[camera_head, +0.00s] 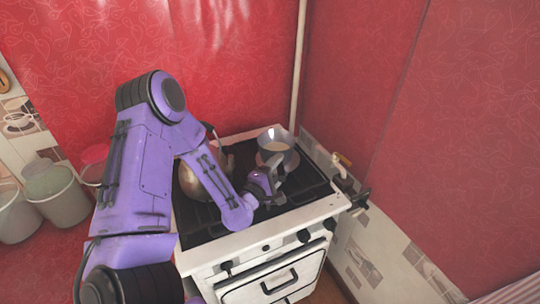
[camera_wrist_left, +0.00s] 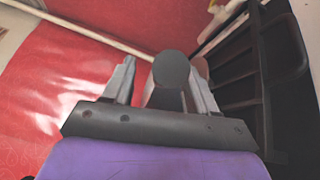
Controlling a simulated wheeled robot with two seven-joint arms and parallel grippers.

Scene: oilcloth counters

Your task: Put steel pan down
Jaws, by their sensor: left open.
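The steel pan (camera_head: 274,143) stands on the back right part of the stove's dark cooktop. It looks upright, with its open top showing. My left gripper (camera_head: 268,184) is just in front of the pan and open. In the left wrist view, a dark round-ended handle (camera_wrist_left: 171,69), apparently the pan's, lies between the open fingers of my left gripper (camera_wrist_left: 160,88). I cannot tell whether a finger touches it. The pan's bowl is hidden in that view. My right gripper is not in view.
A metal kettle (camera_head: 192,183) stands on the left of the white stove (camera_head: 314,212), partly behind my left arm. A pipe (camera_head: 299,65) rises behind the stove. Taps and piping (camera_head: 346,178) are at its right side. Several buckets (camera_head: 58,190) stand at the left.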

